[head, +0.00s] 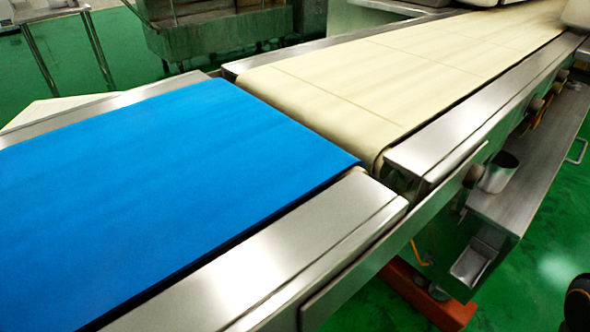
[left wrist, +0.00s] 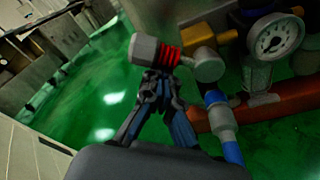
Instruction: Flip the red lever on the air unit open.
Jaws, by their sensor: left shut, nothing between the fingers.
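The air unit shows in the left wrist view, with a round pressure gauge (left wrist: 276,35), a brass-coloured fitting (left wrist: 206,62) and a blue hose connector (left wrist: 215,103). A red ribbed part (left wrist: 170,56) sits between a grey cylindrical end (left wrist: 143,48) and the brass fitting; I cannot tell for certain if it is the lever. My left gripper (left wrist: 160,82) is shut and empty, its fingertips just below the red ribbed part in the picture. Whether they touch it is unclear. The air unit and left gripper are not visible in the head view. My right gripper is in neither view.
An orange-red pipe or beam (left wrist: 265,108) runs beside the air unit. In the head view, a blue conveyor belt (head: 170,165) meets a cream belt (head: 400,75). A metal cup (head: 498,173) sits on the side shelf. Green floor (left wrist: 95,105) is open left of the gripper.

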